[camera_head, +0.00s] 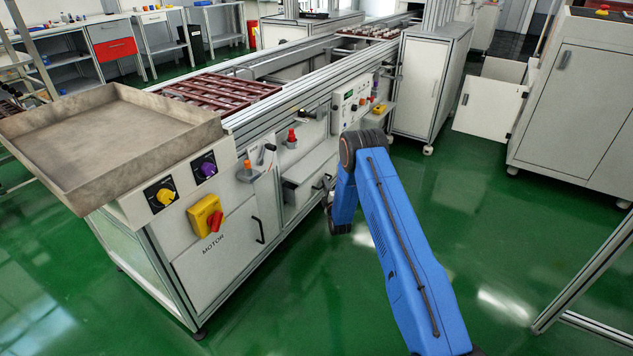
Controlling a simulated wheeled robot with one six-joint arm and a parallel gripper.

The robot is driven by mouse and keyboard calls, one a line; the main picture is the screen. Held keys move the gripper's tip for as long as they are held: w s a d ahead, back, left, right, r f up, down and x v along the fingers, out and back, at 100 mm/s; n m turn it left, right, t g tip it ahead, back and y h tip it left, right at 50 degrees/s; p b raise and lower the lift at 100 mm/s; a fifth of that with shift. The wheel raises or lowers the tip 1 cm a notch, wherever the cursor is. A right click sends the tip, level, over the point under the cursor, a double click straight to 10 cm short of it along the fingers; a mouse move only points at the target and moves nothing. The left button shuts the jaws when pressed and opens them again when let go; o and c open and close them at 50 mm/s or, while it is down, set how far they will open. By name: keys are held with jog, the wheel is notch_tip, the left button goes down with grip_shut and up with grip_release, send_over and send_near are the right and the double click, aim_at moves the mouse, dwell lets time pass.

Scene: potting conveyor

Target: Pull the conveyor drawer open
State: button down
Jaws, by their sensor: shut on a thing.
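The conveyor (262,125) is a long aluminium-framed machine running from front left to the back. Its drawer (304,190) is a pale front in the side facing me, below the small controls. My blue arm reaches in from the lower right. My gripper (326,186) is small and dark at the drawer's right part, shut on the drawer handle. The handle and fingertips are mostly hidden by distance and my wrist. I cannot tell how far the drawer stands out.
A grey metal tray (105,140) sits on the conveyor's near end. The motor door (218,255) has a black handle, with a yellow-and-red switch (206,215) above. A white cabinet (430,85) stands beyond my arm. The green floor (290,310) in front is clear.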

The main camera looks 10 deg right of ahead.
jog(key=s+d, duration=0.9)
jog(key=shift+s+d, duration=0.4)
jog(key=c, duration=1.8)
grip_release()
jog(key=shift+c, duration=0.2)
jog(key=s+f, duration=0.2)
jog(key=s, duration=1.5)
jog(key=shift+s+f, duration=0.15)
jog(key=shift+f, duration=0.05)
jog(key=shift+r, duration=0.1)
